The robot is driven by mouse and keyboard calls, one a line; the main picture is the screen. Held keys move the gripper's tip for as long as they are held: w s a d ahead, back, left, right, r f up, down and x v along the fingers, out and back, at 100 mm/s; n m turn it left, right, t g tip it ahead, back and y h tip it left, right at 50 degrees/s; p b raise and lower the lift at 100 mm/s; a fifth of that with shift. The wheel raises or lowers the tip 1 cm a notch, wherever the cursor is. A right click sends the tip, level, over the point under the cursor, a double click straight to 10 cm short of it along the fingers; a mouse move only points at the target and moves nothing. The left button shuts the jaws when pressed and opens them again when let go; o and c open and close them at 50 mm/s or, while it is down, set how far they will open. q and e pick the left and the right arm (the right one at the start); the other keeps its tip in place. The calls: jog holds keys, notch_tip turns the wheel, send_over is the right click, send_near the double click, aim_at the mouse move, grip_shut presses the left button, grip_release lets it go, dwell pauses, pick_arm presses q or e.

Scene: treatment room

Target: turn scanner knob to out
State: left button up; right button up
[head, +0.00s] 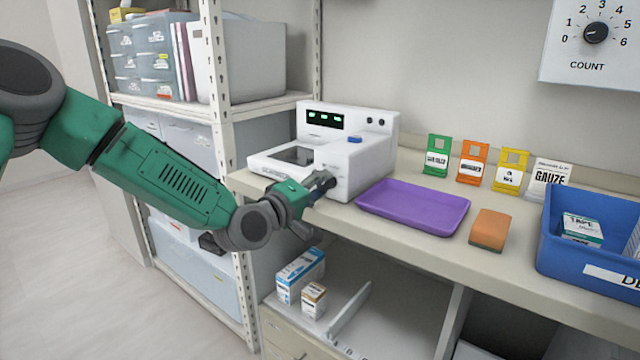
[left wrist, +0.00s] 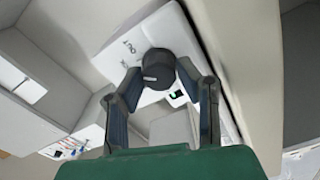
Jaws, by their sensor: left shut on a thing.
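The scanner (head: 345,150) is a white box with a dark display with green digits and a blue button, at the back left of the counter. Its dark round knob (left wrist: 159,62) shows in the left wrist view, with a short pale mark near its lower left edge. My left gripper (head: 325,181) is at the scanner's front face and hides the knob in the head view. In the left wrist view its two fingers (left wrist: 165,82) are on either side of the knob, shut on it. My right gripper is not in view.
A purple tray (head: 413,207) lies right of the scanner, then an orange sponge (head: 490,229) and a blue bin (head: 568,260). Several coloured card holders (head: 473,164) stand along the wall. A shelf unit (head: 220,110) stands left. A count dial (head: 596,33) hangs on the wall.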

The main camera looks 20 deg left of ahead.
pick_arm(q)
jog(key=m, duration=0.2)
jog(key=f+m+p, duration=0.1)
jog(key=m, duration=0.1)
jog(key=shift+s+d+m, duration=0.1)
jog(key=shift+s+m, duration=0.1)
jog(key=shift+m, duration=0.2)
dwell(0.4)
jog(key=o, duration=1.1)
jog(key=shift+w, duration=0.1)
jog(key=shift+o, duration=0.2)
jog(key=shift+w+r, duration=0.1)
jog(key=shift+r, duration=0.05)
jog(key=shift+r, duration=0.1)
jog(key=v, duration=1.2)
